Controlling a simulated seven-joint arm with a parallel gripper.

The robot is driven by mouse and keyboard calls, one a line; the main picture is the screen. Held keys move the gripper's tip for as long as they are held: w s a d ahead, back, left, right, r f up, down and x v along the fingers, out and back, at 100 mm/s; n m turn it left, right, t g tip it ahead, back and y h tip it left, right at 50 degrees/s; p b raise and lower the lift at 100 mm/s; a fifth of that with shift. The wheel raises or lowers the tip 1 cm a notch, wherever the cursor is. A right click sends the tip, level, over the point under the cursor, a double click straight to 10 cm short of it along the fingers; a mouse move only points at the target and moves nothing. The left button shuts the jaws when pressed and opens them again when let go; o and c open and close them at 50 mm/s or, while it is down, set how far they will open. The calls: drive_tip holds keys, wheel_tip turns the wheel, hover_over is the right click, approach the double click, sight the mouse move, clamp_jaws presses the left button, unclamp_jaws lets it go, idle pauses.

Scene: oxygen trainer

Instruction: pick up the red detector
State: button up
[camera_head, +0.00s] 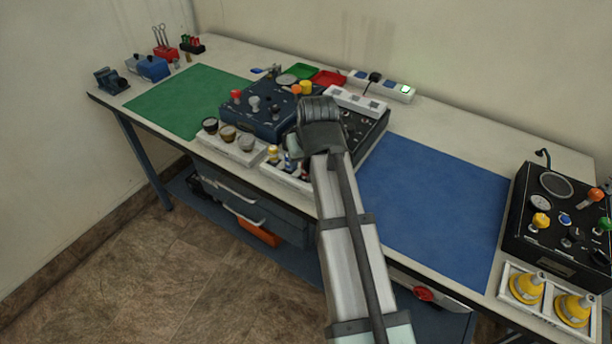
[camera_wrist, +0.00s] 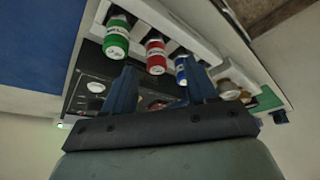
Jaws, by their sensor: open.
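The red detector (camera_wrist: 156,58), a small red cylinder with a white cap, sits in a white holder (camera_wrist: 170,22) in the wrist view. A green detector (camera_wrist: 116,40) is to its left and a blue detector (camera_wrist: 182,68) to its right. My gripper (camera_wrist: 161,78) is open, and its two dark blue fingers show below the red detector with nothing visibly held between them. In the head view the red detector (camera_head: 304,170) is mostly hidden beside my arm, at the bench's front edge. The fingers are hidden there.
A blue mat (camera_head: 440,205) lies clear to the right and a green mat (camera_head: 185,98) to the left. A holder with round brown-topped pieces (camera_head: 228,140) and a dark blue control box (camera_head: 258,118) stand close by. A black panel with knobs (camera_head: 560,225) stands at the far right.

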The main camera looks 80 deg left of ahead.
sight(306, 173)
drive_tip(key=x, duration=0.5)
drive_tip(key=shift+w, duration=0.25)
drive_tip(key=shift+d, duration=0.1)
clamp_jaws()
